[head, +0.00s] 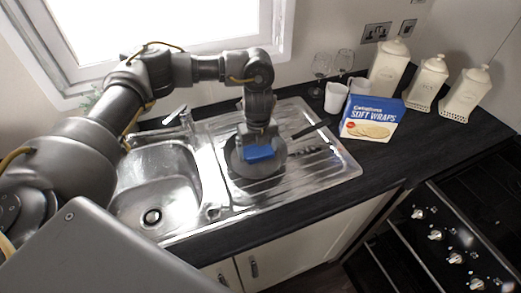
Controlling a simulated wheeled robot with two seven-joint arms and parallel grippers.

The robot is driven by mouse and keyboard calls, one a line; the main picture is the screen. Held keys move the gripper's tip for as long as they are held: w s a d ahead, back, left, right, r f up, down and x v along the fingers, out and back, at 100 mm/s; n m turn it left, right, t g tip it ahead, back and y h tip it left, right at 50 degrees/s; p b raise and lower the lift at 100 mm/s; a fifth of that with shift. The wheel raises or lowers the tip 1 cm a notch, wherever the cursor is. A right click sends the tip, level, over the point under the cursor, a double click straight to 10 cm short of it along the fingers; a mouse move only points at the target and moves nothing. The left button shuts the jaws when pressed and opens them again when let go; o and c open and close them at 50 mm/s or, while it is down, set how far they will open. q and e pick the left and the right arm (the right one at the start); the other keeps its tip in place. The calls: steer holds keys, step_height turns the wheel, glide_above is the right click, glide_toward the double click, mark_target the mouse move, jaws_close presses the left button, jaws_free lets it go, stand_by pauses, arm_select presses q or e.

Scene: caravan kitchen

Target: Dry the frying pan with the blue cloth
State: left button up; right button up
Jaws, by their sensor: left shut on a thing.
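The dark frying pan (260,169) lies on the ribbed metal drainer (322,164) right of the sink, its handle (311,129) pointing to the back right. The blue cloth (258,153) is a small folded piece over the middle of the pan. My left gripper (259,146) points down over the pan and is shut on the cloth. The cloth looks to be against the pan's inside, but I cannot tell for sure that they touch. My right gripper is not in view.
The empty sink bowl (160,190) and tap (178,117) are to the left. A cooker (440,240) is at the lower right.

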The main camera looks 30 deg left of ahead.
arm_select(q)
steer(key=shift+a, duration=0.35)
steer(key=shift+s+a+p, duration=0.45)
steer(key=shift+s+a, duration=0.05)
steer(key=shift+s, duration=0.05)
steer(key=shift+s, duration=0.15)
steer(key=shift+s+d+p, duration=0.2)
steer(key=shift+s+p, duration=0.1)
steer(key=shift+p, duration=0.2)
steer(key=shift+s+d, duration=0.1)
steer(key=shift+s, duration=0.25)
steer(key=shift+d, duration=0.1)
